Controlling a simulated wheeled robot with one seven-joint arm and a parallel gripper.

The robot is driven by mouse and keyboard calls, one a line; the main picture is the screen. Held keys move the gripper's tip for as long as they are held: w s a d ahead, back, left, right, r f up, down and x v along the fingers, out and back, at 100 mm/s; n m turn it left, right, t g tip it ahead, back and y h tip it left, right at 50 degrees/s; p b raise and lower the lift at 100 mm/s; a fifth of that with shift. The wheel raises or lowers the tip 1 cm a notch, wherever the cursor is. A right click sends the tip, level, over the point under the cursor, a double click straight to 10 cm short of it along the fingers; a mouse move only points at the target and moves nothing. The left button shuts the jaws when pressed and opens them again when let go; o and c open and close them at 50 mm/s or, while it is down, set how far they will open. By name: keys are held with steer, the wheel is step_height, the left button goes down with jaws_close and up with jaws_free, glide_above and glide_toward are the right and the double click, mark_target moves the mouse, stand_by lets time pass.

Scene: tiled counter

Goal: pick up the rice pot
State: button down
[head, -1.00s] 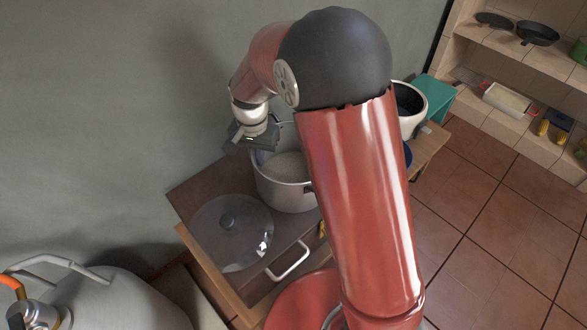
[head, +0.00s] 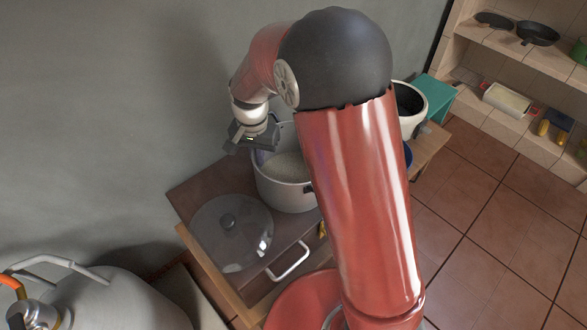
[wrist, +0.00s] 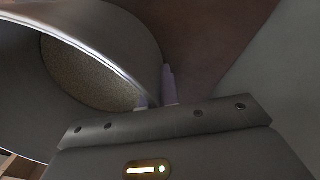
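The rice pot (head: 286,190) is a tall silver pot with pale grains inside, standing upright on the dark top of a small wooden table. My gripper (head: 250,140) is at the pot's back-left rim in the head view, pointing down. In the wrist view, my gripper (wrist: 156,95) has its two fingers close together, one on the inner side of the pot's wall (wrist: 125,45) and one on the outer side. It looks shut on the rim. My arm hides the pot's right side in the head view.
A glass lid (head: 230,232) with a dark knob lies on the table in front of the pot. A white cooker (head: 412,122) stands behind my arm. A large grey metal vessel (head: 95,300) is at the lower left. The wall is close behind the pot.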

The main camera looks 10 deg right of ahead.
steer(key=shift+r, duration=0.15)
step_height(320, 180, up, 20)
steer(key=p, duration=0.1)
stand_by(0.5)
stand_by(0.5)
